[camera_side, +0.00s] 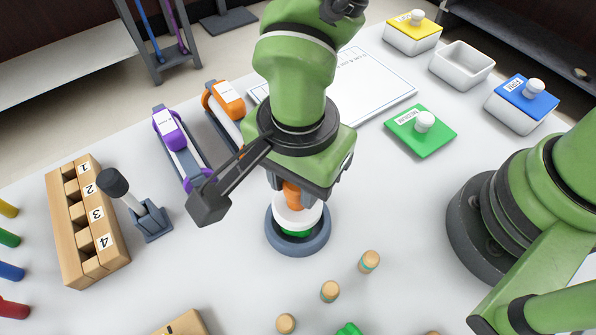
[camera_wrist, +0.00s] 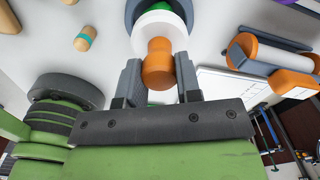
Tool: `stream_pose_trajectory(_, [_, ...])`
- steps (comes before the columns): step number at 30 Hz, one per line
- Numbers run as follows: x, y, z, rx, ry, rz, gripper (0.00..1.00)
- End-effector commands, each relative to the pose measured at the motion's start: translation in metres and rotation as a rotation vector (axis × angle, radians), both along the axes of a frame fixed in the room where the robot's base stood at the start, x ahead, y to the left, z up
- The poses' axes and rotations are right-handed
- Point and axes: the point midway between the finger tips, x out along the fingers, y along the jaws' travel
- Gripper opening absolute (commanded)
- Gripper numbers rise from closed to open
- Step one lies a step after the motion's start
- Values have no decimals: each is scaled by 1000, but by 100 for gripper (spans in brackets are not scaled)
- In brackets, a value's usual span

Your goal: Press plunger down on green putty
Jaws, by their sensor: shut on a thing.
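The plunger has an orange handle (camera_side: 292,195) and a white disc (camera_side: 297,216). My gripper (camera_wrist: 158,75) is shut on the orange handle (camera_wrist: 158,62), with a finger on each side. The white disc (camera_wrist: 160,32) is beyond the handle in the wrist view. Green putty (camera_side: 297,233) shows as a thin strip under the disc, inside a round grey-blue dish (camera_side: 298,247). The plunger stands over the dish; whether the disc touches the putty is hard to tell. My gripper's fingers are mostly hidden in the side view.
Several wooden pegs (camera_side: 330,291) stand in front of the dish. A grey stand with a black knob (camera_side: 150,220) and a numbered wooden block (camera_side: 100,225) are at left. A green lid (camera_side: 420,133) lies at right, near white bins (camera_side: 462,66). Purple and orange clamps (camera_side: 180,145) lie behind.

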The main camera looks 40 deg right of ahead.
Motion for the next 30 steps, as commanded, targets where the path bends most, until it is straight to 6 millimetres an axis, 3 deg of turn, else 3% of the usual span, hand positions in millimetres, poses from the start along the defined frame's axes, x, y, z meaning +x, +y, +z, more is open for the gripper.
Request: stream_pose_trajectory(30, [0,0,-21,0,0,1,13])
